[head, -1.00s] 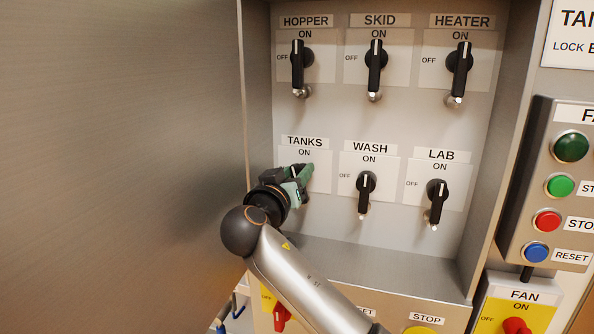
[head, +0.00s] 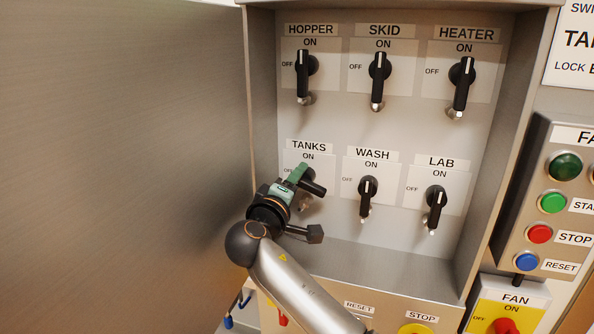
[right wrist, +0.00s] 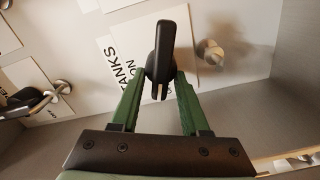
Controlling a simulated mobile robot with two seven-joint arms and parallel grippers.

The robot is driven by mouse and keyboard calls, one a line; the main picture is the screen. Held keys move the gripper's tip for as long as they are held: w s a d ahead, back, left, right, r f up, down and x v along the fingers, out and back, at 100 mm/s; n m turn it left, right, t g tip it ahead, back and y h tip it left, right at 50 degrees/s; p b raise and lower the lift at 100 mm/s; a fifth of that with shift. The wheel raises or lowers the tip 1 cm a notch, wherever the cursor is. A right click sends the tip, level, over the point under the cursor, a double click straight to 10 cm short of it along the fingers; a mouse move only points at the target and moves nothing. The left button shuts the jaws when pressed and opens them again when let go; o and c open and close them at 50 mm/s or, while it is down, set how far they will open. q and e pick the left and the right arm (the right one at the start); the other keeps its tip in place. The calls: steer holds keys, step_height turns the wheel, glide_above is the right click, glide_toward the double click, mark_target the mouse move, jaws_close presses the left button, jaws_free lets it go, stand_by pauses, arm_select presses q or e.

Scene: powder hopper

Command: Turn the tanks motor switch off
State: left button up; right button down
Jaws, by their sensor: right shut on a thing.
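The black tanks switch (head: 314,186) sits under the TANKS label (head: 309,147), at the lower left of the switch panel. Its handle slants, with the free end down to the right; its other end is partly hidden by my gripper. My right gripper (head: 302,173), with green fingers, is shut on this handle. In the right wrist view, the tanks switch (right wrist: 161,50) stands between the two fingertips of the right gripper (right wrist: 160,76). The OFF mark beside it is partly covered in the head view. My left gripper is not in view.
The wash switch (head: 367,190) and lab switch (head: 436,200) are to the right, handles near upright. The hopper switch (head: 303,72) is above. The cabinet's side walls border the panel. A button box (head: 540,200) stands outside at right.

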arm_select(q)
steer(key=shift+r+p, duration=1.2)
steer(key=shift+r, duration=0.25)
arm_select(e)
steer(key=shift+f+n, duration=0.1)
steer(key=shift+n, duration=1.8)
steer(key=c, duration=0.8)
jaws_free()
steer(key=shift+f, duration=0.1)
steer(key=shift+o, duration=0.2)
